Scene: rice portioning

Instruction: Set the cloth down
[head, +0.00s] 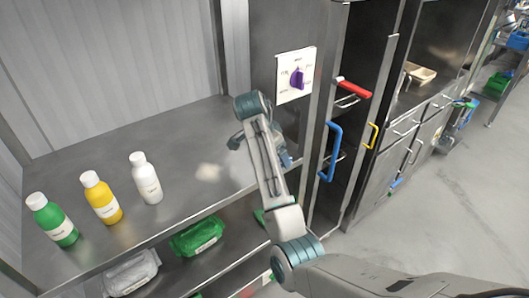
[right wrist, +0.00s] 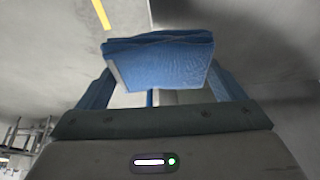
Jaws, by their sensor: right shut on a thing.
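In the right wrist view a folded blue cloth (right wrist: 157,62) sits between the two blue fingers of my right gripper (right wrist: 158,78), which is shut on it. In the head view my right arm reaches in from the lower right over the steel shelf (head: 95,140). A small blue part shows beside the arm's forearm there; I cannot tell whether it is the cloth or a finger. The arm hides most of the gripper in that view. A pale smear (head: 209,172) lies on the shelf left of the arm. My left gripper is not in view.
A green bottle (head: 53,222), a yellow bottle (head: 102,200) and a white bottle (head: 147,180) stand along the shelf's front left. A green pack (head: 197,236) and a grey pack (head: 131,273) lie on the level below.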

